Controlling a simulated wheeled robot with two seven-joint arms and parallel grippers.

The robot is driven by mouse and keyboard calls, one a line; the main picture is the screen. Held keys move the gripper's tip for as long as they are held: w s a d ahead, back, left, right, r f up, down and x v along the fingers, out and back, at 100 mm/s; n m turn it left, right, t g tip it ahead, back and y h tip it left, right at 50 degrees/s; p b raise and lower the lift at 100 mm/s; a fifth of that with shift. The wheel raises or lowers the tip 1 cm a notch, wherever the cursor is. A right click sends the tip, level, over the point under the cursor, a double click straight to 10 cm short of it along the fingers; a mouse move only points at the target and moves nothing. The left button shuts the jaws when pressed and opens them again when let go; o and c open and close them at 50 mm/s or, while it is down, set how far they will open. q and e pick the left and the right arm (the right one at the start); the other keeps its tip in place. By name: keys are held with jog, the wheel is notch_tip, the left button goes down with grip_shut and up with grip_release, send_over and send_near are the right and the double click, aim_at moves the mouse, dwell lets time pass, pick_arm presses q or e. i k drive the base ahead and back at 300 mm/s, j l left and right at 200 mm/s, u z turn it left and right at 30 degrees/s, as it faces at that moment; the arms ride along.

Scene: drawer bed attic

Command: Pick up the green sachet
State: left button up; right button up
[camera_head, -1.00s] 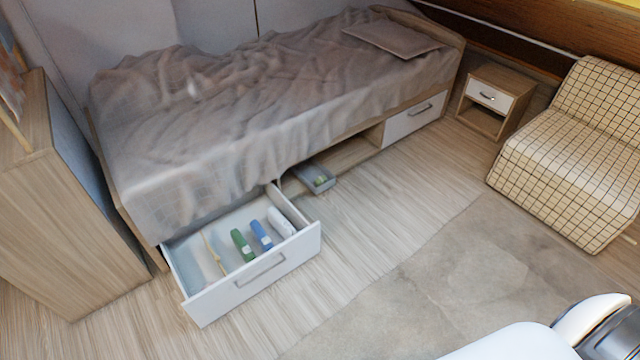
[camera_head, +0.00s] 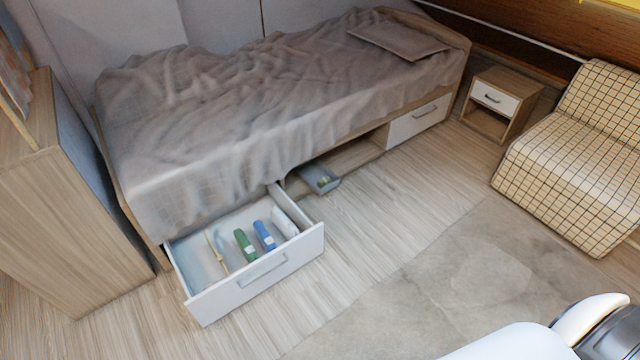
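The green sachet (camera_head: 245,246) lies in the open white drawer (camera_head: 262,284) under the bed, left of a blue sachet (camera_head: 264,236). It has a pale patch at its lower end. A white item (camera_head: 285,223) lies right of the blue one, and a thin tan stick-like item (camera_head: 216,251) lies on the left. A white and dark part of my own arm or body shows at the bottom right, far from the drawer. Neither of my grippers is in the picture.
The bed (camera_head: 260,100) stands behind the drawer, with a small grey tray (camera_head: 319,179) at its open compartment. A wooden cabinet (camera_head: 75,220) is close on the left. A checked chair (camera_head: 570,160) and nightstand (camera_head: 500,100) are at right. Floor and rug (camera_head: 450,270) in front are clear.

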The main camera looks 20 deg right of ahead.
aim_at(325, 181)
jog(key=i+l+u, duration=0.15)
jog(key=l+u, duration=0.95)
jog(key=l, duration=2.85)
